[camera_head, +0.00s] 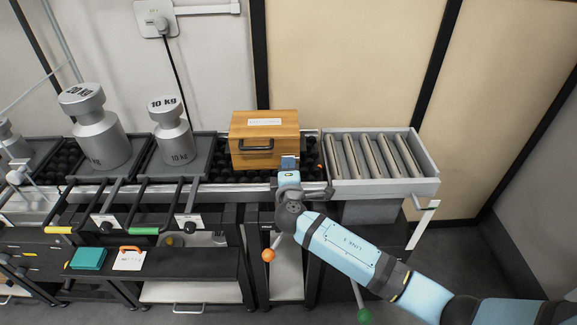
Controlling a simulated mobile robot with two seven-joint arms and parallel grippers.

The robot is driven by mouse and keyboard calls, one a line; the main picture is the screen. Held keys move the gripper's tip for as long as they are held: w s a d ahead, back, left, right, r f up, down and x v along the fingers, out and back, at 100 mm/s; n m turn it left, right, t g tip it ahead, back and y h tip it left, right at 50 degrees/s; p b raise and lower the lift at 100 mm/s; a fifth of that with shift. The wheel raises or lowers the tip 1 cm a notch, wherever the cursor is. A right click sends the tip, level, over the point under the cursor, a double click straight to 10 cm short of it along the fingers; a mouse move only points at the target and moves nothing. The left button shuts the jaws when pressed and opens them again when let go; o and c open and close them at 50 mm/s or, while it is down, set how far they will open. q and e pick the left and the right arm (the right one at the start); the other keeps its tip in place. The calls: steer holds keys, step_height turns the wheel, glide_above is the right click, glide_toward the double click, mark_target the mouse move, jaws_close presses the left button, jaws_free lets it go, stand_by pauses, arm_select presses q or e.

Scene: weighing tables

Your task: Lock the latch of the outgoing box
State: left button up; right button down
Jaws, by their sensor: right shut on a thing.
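A wooden box (284,124) with a white label on its lid and a dark handle (256,148) on its front sits on the black roller bed. My right gripper (288,160) is at the lower right of the box's front, its arm coming in from the lower right. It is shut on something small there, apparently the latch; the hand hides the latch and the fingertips. My left gripper is not in view.
An empty roller tray (428,160) lies right of the box. Large metal weights (172,138) stand to the left. Levers with yellow, green (144,231) and orange (268,255) ends stick out in front. A teal item (88,258) lies on the lower shelf.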

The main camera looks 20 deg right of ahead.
steer(key=shift+r+n, duration=0.1)
steer(key=shift+n, duration=0.2)
steer(key=shift+n+p, duration=0.3)
steer(key=shift+p, duration=0.25)
steer(key=shift+r+n+p, duration=0.1)
steer(key=shift+n+p, duration=0.3)
steer(key=shift+p, duration=0.05)
steer(key=n+p, duration=0.3)
steer(key=shift+n, duration=0.3)
steer(key=n+p, duration=0.3)
steer(key=shift+n, duration=0.3)
steer(key=n+p, duration=0.3)
steer(key=shift+n, duration=0.3)
steer(key=n+p, duration=0.2)
steer(key=n, duration=0.1)
steer(key=shift+n+p, duration=0.3)
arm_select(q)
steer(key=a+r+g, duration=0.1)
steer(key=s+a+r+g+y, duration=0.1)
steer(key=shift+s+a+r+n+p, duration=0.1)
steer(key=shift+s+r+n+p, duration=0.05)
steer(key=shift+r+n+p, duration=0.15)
arm_select(e)
steer(key=shift+n, duration=0.5)
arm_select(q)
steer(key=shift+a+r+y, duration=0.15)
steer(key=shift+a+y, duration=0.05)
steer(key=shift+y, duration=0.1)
arm_select(e)
steer(key=shift+f, duration=0.2)
